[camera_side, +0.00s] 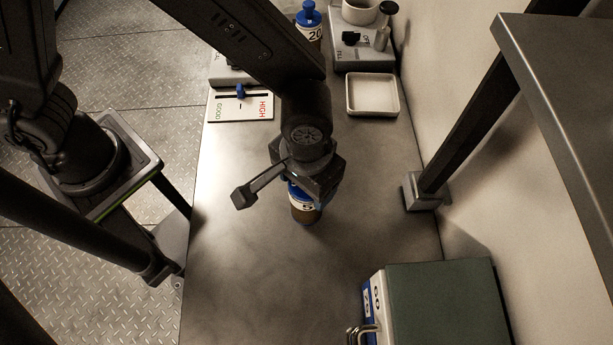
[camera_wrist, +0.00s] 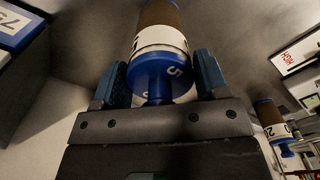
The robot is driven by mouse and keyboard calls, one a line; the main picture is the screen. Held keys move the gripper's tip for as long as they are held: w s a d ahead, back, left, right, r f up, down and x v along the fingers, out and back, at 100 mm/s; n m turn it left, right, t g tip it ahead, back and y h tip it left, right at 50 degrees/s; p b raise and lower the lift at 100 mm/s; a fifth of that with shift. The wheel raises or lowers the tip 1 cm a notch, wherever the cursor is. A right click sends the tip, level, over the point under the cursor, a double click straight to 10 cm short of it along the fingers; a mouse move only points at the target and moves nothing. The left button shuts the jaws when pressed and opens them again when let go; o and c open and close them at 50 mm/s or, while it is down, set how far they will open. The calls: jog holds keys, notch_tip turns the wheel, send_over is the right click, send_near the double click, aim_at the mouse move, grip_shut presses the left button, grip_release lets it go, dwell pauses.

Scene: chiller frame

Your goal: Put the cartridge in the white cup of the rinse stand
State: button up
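A brown cartridge (camera_side: 305,210) with a white band marked 5 and a blue cap is below my gripper in the side view, roughly upright. My gripper (camera_side: 305,185) hides its top there. In the wrist view the cartridge (camera_wrist: 160,45) is between the two blue fingers of my gripper (camera_wrist: 160,75), which flank its blue cap closely. I cannot tell whether they press on it, or whether its base touches the bench. A white cup (camera_side: 360,12) sits on a grey unit (camera_side: 352,55) at the top, cut by the frame edge. The unit may be the rinse stand.
Another cartridge (camera_side: 308,25), marked 20, stands at the top. A square white tray (camera_side: 372,95) lies below the grey unit. A HIGH/GOOD gauge panel (camera_side: 240,106) is at upper left. A green-topped box (camera_side: 440,300) and a post foot (camera_side: 422,192) are right.

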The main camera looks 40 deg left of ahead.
jog(key=o, duration=0.4)
jog(key=shift+c, duration=0.2)
notch_tip(320, 180, up, 12)
jog(key=shift+r, duration=0.25)
jog(key=s+a+r+t, duration=0.1)
jog(key=a+r, duration=0.3)
jog(key=a, duration=0.9)
jog(key=s+a+r+t, duration=0.1)
jog(key=a+r+t, duration=0.2)
jog(key=a, duration=0.9)
jog(key=shift+a+r+t, duration=0.35)
jog(key=shift+t, duration=0.35)
jog(key=shift+o, duration=0.3)
jog(key=shift+s+a, duration=0.15)
jog(key=shift+a, duration=0.15)
